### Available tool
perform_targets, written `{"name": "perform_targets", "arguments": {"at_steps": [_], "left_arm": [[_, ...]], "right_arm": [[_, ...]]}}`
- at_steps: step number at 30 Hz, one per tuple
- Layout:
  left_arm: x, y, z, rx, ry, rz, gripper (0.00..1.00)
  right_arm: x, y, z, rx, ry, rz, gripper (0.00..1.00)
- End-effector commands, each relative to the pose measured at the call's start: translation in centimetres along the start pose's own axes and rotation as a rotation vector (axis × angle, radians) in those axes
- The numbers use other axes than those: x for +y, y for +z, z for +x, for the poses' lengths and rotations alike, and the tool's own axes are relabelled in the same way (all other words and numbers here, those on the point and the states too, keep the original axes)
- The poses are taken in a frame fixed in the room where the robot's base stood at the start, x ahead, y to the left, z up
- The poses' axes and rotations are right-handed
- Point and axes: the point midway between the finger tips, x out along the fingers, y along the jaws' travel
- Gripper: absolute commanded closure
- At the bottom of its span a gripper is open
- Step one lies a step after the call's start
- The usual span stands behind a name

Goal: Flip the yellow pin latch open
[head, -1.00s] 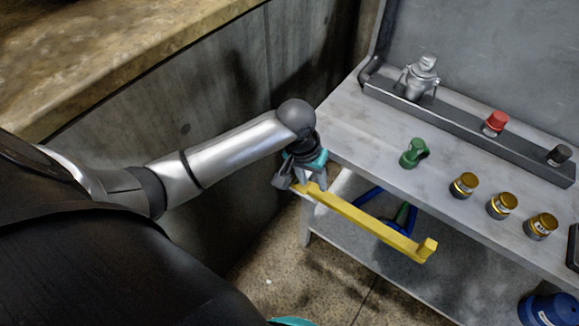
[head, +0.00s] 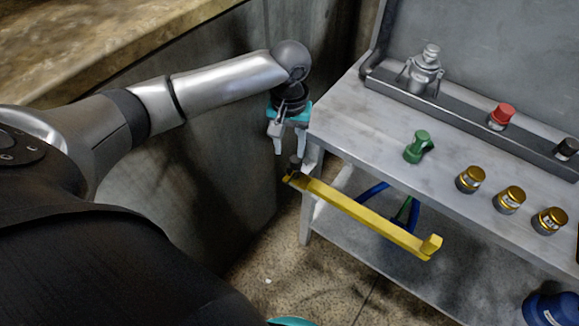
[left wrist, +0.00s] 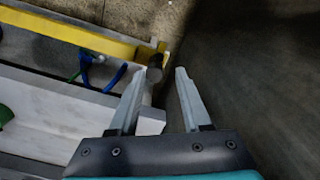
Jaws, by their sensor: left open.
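The yellow bar latch (head: 365,214) runs along the front of the grey bench, between its top and lower shelf. A dark round pin knob (head: 295,163) stands at its left end. My left gripper (head: 289,149) is open and empty, fingers pointing down, just above the knob. In the left wrist view, my left gripper (left wrist: 160,76) has its fingertips on either side of the line to the knob (left wrist: 154,70), and the yellow bar (left wrist: 70,32) runs off to the left. I cannot tell whether a finger touches the knob. My right gripper is not in view.
On the bench top (head: 350,120) stand a green knob (head: 418,147), several gold-capped knobs (head: 470,179), a red knob (head: 502,115) and a silver fitting (head: 424,70). A dark wall (head: 200,170) stands close on the left. Blue tubing (head: 372,191) shows behind the bar.

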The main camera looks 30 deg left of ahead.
Motion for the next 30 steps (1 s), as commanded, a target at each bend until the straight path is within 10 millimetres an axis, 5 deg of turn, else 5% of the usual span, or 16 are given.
{"name": "perform_targets", "arguments": {"at_steps": [6, 12, 23, 30], "left_arm": [[0.0, 0.0, 4.7, 0.0, -0.001, 0.0, 0.52], [0.0, 0.0, 6.9, 0.001, -0.001, 0.001, 0.52], [0.0, 0.0, 7.3, 0.002, 0.0, 0.002, 0.52], [0.0, 0.0, 7.3, 0.002, 0.0, 0.001, 0.77]], "right_arm": [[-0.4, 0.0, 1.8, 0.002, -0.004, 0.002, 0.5], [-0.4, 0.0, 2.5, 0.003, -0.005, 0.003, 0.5], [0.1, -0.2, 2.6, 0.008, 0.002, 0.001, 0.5], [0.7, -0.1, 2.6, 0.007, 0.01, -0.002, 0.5]]}}
